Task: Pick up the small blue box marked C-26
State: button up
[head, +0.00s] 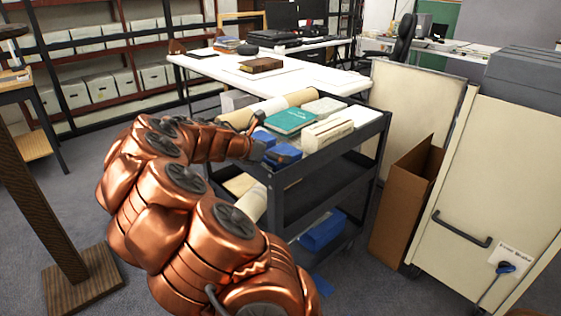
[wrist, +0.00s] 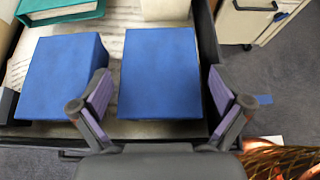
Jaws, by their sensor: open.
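Two plain blue boxes lie side by side on the dark cart's top shelf. In the wrist view one box (wrist: 62,78) is at the left and the other (wrist: 160,75) is in the middle. In the head view they show as a nearer box (head: 284,154) and a farther one (head: 263,137). No C-26 marking is readable on either. My gripper (wrist: 160,84) is open. Its fingers appear on either side of the middle box in the wrist view, the left finger in the gap between boxes. I cannot tell their height relative to it. The head view partly hides my gripper (head: 258,150).
The cart (head: 335,160) also bears a teal book (head: 290,121), a cream box (head: 328,130) and a rolled paper (head: 268,108). A larger blue item (head: 323,230) lies on its lower shelf. A cardboard box (head: 403,205) and a cream cabinet (head: 490,180) stand to the right.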

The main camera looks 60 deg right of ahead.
jog(key=shift+x, duration=1.4)
jog(key=shift+c, duration=0.3)
jog(key=c, duration=1)
